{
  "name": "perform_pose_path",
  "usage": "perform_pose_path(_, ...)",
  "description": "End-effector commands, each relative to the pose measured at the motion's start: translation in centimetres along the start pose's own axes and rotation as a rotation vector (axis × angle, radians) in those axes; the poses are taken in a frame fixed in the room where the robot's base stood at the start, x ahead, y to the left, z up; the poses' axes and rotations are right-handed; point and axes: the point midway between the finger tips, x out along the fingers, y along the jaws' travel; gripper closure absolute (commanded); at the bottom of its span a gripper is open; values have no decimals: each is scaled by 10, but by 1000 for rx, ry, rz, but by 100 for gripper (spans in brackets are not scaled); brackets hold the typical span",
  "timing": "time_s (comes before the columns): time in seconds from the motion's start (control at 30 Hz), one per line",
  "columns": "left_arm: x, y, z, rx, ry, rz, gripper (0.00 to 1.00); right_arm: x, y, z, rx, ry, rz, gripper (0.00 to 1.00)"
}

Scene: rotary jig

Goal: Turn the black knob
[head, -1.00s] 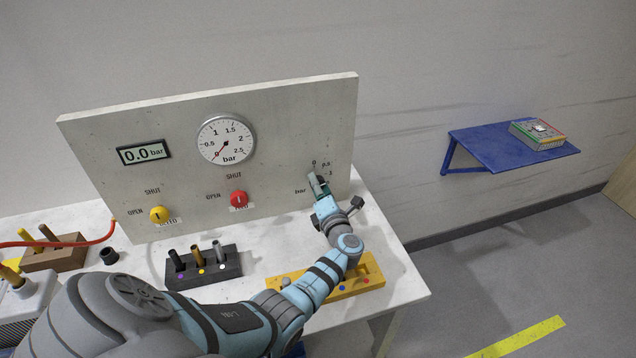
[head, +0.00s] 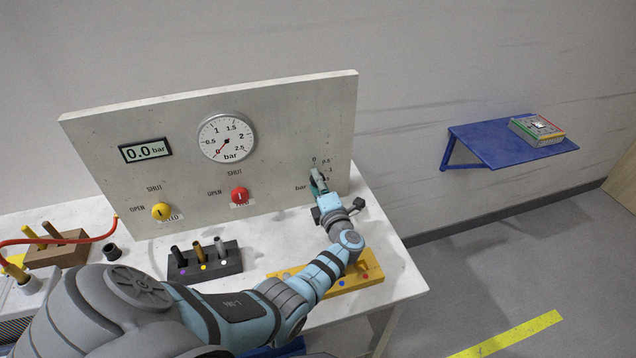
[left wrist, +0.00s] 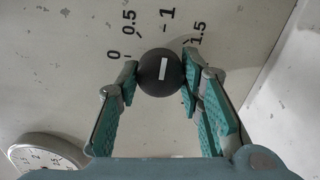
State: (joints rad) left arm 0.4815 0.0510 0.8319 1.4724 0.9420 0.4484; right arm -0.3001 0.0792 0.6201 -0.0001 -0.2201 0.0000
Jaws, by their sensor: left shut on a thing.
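The black knob (left wrist: 161,72) is round with a white line mark. It sits on the right part of the upright panel (head: 290,120), by a printed scale of 0, 0.5, 1 and 1.5. The white mark points roughly at the 1. My left gripper (head: 317,182) is shut on the knob, with one teal finger on each side of it in the left wrist view. In the head view the gripper and wrist mostly hide the knob. My right gripper is not in view.
The panel also carries a round dial gauge (head: 227,139), a digital display (head: 146,150) reading 0.0 bar, a yellow knob (head: 161,212) and a red knob (head: 240,195). A dark peg block (head: 205,267) and a yellow block (head: 372,272) stand on the table below.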

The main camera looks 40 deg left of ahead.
Motion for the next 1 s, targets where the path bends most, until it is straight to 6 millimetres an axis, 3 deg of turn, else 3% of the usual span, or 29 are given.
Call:
perform_pose_path(0.03,0,-1,0,0,0,-3,63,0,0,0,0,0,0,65)
perform_pose_path(0.13,0,-1,0,0,0,-2,47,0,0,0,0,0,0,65)
perform_pose_path(0.53,-9,-2,0,0,-1,-1,46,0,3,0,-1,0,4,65)
perform_pose_path(0.9,-101,-2,0,-2,0,-5,46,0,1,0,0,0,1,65)
perform_pose_path(1.0,-115,-1,0,-2,0,-3,46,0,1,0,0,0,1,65)
